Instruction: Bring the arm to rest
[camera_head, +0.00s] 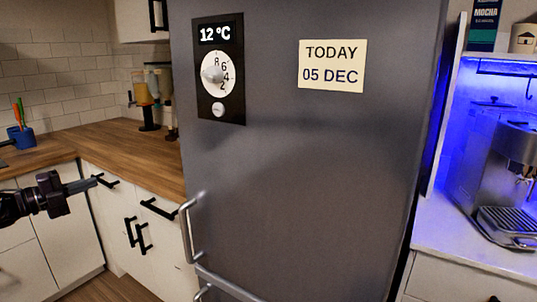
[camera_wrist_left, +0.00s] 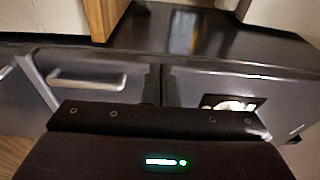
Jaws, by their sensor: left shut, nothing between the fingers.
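My left gripper (camera_head: 84,186) comes in from the left edge in the head view. It is shut and empty, and points right, in front of the white drawers and apart from the fridge. The grey fridge (camera_head: 300,170) stands in the middle with its door shut. The fridge handle (camera_head: 188,228) is to the right of the gripper. In the left wrist view the dark gripper body (camera_wrist_left: 150,140) fills the bottom, with a metal handle (camera_wrist_left: 90,82) beyond it. My right gripper is not in view.
An espresso machine (camera_head: 510,185) stands in a blue-lit niche at the right.

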